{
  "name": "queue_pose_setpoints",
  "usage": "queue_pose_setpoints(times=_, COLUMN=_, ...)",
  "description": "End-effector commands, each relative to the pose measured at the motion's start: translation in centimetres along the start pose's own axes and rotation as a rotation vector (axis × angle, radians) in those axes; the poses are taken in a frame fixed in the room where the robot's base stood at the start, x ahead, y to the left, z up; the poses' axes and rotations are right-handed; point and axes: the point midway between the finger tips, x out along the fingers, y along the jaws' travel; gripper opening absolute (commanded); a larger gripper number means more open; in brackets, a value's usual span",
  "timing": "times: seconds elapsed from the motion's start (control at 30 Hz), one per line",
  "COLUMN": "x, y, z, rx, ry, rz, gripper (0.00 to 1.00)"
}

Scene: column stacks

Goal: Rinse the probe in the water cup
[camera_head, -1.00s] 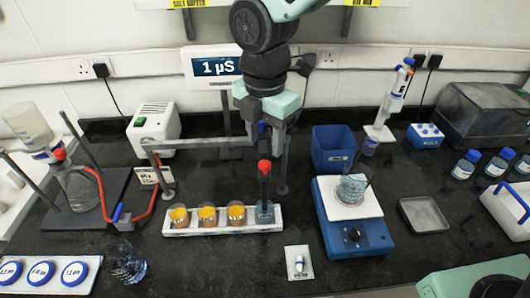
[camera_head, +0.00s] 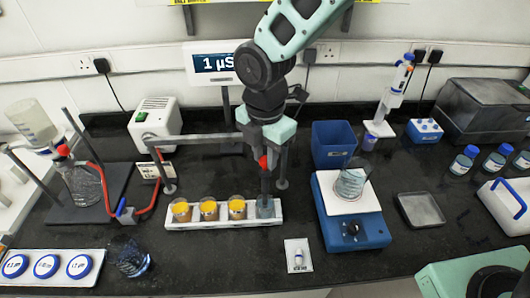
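The probe, with a red top (camera_head: 264,162) and a dark stem, stands roughly upright in the right-end cup (camera_head: 265,208) of a white rack (camera_head: 221,223). That cup holds a bluish-grey content and is probably the water cup; no label on it is readable. Three cups with orange-yellow content (camera_head: 209,209) stand left of it in the rack. My gripper (camera_head: 266,154) points down right at the probe's red top, its fingers partly hidden by its own body. I cannot tell whether they are closed on the probe. The meter display (camera_head: 213,63) reads 1 µS.
A grey bar on posts (camera_head: 200,140) runs behind the rack, close to my gripper. A blue stirrer (camera_head: 357,230) bearing a beaker (camera_head: 352,180) stands to the right. A blue bin (camera_head: 333,145) is behind it. A glass beaker (camera_head: 130,260) is at front left.

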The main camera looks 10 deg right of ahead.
Motion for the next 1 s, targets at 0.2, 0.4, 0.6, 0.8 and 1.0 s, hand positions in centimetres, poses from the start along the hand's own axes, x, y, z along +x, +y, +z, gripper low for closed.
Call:
queue_pose_setpoints(times=0.2, x=-1.5, y=0.0, z=0.0, rx=0.001, ry=0.001, rz=0.001, gripper=0.00)
queue_pose_setpoints(times=0.4, x=-5.0, y=0.1, z=0.0, rx=0.002, ry=0.002, rz=0.002, gripper=0.00)
queue_pose_setpoints(times=0.6, x=-6.5, y=0.0, z=0.0, rx=0.000, ry=0.001, rz=0.000, gripper=0.00)
queue_pose_setpoints(times=0.8, x=-6.5, y=0.1, z=0.0, rx=0.000, ry=0.000, rz=0.003, gripper=0.00)
queue_pose_setpoints(times=1.0, x=-6.5, y=0.1, z=0.0, rx=0.000, ry=0.000, rz=0.003, gripper=0.47)
